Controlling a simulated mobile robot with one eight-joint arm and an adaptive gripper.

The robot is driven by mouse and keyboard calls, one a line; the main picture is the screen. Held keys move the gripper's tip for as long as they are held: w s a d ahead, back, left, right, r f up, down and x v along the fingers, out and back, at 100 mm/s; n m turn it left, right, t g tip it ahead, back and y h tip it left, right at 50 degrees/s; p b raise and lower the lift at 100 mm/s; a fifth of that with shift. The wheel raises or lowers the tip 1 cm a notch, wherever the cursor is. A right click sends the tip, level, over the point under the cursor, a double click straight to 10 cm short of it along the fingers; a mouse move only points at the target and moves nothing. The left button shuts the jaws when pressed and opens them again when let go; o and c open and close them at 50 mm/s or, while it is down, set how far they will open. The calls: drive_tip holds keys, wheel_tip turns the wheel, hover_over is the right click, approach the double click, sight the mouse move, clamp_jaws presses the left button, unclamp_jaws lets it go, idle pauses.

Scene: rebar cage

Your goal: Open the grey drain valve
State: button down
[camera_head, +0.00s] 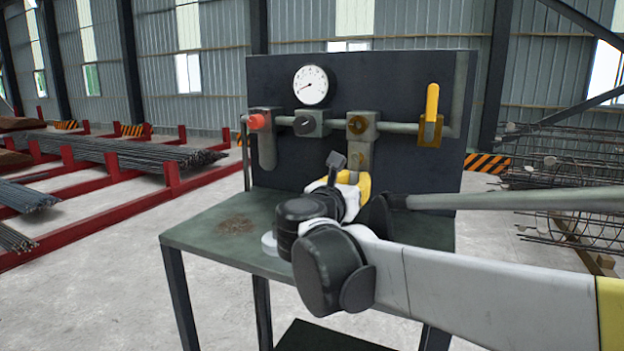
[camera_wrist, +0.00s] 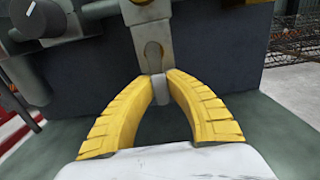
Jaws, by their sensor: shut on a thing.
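The grey drain valve (camera_wrist: 153,50) shows in the wrist view as a pale body with a round pivot, at the bottom of a vertical grey pipe piece. A short grey lever (camera_wrist: 160,92) hangs down from it. My gripper (camera_wrist: 161,78) has its two yellow fingers closed on this lever, one on each side, tips just below the pivot. In the head view my gripper (camera_head: 362,183) is at the lower front of the panel, below the vertical grey pipe piece (camera_head: 360,153). There the wrist and fingers hide the valve and its lever.
The dark panel (camera_head: 410,90) stands on a green table (camera_head: 215,220). Rebar racks (camera_head: 100,150) stand left.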

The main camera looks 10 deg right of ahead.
sight(357, 131)
idle(0.4)
drive_tip(key=c, duration=1.4)
unclamp_jaws()
wheel_tip(357, 131, up, 10)
